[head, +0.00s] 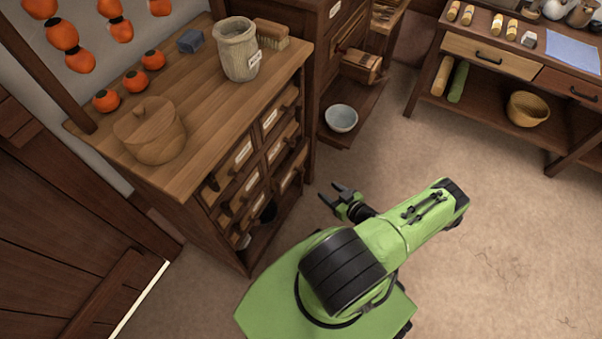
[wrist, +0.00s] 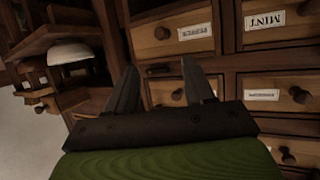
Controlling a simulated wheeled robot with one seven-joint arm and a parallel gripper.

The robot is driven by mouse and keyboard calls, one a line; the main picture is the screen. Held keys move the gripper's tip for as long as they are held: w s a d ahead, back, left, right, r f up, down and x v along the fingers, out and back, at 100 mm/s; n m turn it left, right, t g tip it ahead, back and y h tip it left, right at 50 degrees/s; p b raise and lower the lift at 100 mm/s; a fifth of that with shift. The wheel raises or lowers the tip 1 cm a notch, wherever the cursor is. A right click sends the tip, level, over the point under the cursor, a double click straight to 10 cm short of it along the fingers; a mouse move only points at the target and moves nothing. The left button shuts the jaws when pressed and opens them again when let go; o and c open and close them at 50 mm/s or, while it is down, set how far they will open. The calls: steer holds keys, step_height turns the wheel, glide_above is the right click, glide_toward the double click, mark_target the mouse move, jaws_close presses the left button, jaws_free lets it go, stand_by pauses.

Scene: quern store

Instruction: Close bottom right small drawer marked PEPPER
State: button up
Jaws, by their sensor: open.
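The wooden cabinet (head: 185,180) has small labelled drawers with dark round knobs. In the wrist view, which is upside down, the drawer whose blurred label seems to read PEPPER (wrist: 147,42) is at upper left, beside the MINT drawer (wrist: 291,37). In the head view the lower right drawer (head: 291,177) faces my gripper (head: 329,192). My gripper (wrist: 160,72) is open and empty, just in front of the drawer fronts, with a gap. How far the PEPPER drawer stands out is hard to tell.
A pale bowl (head: 341,118) sits on a low shelf beside the cabinet; it also shows in the wrist view (wrist: 71,52). The floor to the right is clear.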

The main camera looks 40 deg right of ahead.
steer(key=b+x, duration=0.4)
steer(key=x, duration=1)
steer(key=shift+b, duration=0.4)
steer(key=shift+a+f, duration=0.1)
steer(key=shift+f, duration=0.05)
jaws_close()
